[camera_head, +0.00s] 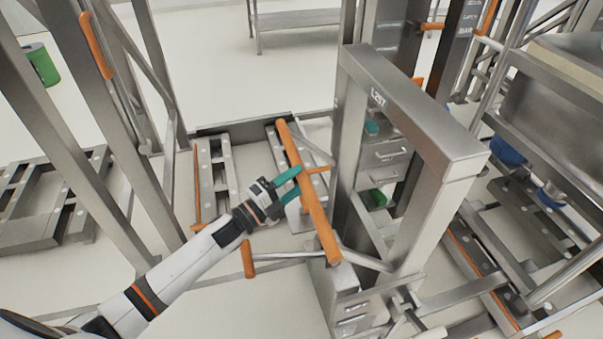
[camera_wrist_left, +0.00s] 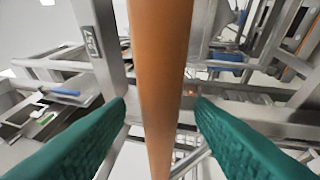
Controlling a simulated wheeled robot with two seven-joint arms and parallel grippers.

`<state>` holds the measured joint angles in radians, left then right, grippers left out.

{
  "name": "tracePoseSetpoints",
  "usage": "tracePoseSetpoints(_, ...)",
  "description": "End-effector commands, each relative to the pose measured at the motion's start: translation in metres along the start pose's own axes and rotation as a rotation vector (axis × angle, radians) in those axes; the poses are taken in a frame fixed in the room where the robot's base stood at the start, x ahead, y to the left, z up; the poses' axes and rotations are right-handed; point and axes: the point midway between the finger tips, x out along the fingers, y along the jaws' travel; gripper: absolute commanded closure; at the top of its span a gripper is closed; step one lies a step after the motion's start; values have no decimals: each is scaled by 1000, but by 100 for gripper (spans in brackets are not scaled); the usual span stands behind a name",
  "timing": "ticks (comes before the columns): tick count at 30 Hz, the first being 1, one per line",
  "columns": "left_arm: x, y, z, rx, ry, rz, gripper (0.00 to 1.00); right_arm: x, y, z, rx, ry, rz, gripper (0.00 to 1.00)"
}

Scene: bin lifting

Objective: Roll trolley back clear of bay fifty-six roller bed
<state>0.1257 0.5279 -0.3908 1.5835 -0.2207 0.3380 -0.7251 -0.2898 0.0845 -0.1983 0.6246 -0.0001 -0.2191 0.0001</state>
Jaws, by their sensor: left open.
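The trolley (camera_head: 418,112) looks like the upright steel frame right of centre, with a short label on its top beam. A long orange handle bar (camera_head: 319,230) slants along its left side. My left gripper (camera_head: 297,188) reaches this bar with teal fingers open. In the left wrist view the orange bar (camera_wrist_left: 160,60) runs upright between the two spread fingers (camera_wrist_left: 160,106), with gaps on both sides. A low steel bed with dotted rails (camera_head: 215,175) lies beyond, left of the bar. No number fifty-six is readable. My right gripper is not in view.
Steel uprights (camera_head: 120,150) stand at the left, with another low rail frame (camera_head: 55,205) beside them. A rack with blue bowls (camera_head: 508,150) stands at the right. A green bin (camera_head: 42,64) is at the far left. Pale floor lies open at the back.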

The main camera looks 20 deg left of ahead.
Motion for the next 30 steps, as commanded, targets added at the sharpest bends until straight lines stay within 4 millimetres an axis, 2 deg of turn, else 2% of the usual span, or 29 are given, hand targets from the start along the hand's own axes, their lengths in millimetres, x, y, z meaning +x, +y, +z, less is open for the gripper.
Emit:
tracePoseSetpoints(1, 8, 1, 0, -1, 0, 2, 51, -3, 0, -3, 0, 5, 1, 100)
tracePoseSetpoints(6, 20, 0, 0, -1, -1, 0, 51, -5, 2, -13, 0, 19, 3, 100)
tracePoseSetpoints(15, 23, -1, 0, -1, -1, -1, 51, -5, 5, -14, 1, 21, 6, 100)
tracePoseSetpoints(17, 23, -1, 0, -1, -1, -1, 58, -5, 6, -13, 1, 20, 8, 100)
tracePoseSetpoints(24, 22, -1, 0, -1, 0, -1, 97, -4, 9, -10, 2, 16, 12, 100)
tracePoseSetpoints(25, 22, -1, 0, -1, 0, -1, 100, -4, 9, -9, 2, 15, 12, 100)
tracePoseSetpoints(30, 22, -1, 0, -1, 0, -1, 100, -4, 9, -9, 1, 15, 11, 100)
